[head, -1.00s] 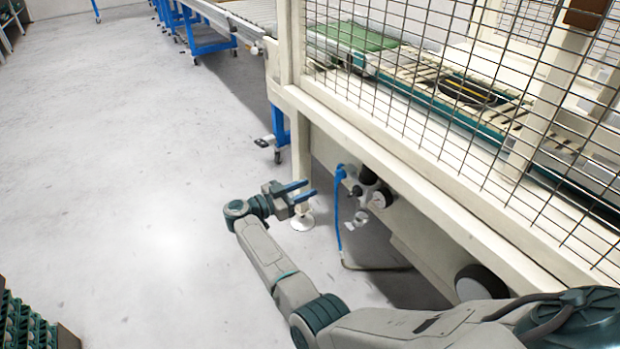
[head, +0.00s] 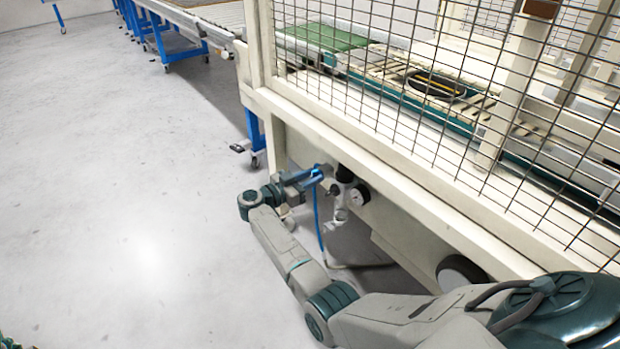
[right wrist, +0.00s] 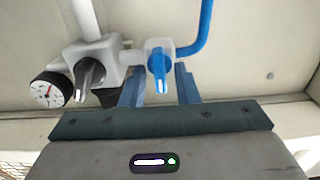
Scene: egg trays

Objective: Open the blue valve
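The blue valve (right wrist: 159,66) shows in the right wrist view as a blue knob with a pale stripe pointing up and down, on a light grey valve block. My right gripper (right wrist: 160,80) is open, one blue finger on each side of the knob in the picture. No clear contact shows. In the head view my right gripper (head: 312,177) is at the valve assembly under the machine frame, and its fingers overlap the blue valve, which I cannot separate there. My left gripper is not in view.
A black knob (right wrist: 89,74) and a pressure gauge (right wrist: 48,92) sit left of the blue valve. A blue hose (right wrist: 202,30) rises from the block. The machine's cream frame (head: 380,160) and mesh fence stand close on the right. Open floor (head: 120,180) lies on the left.

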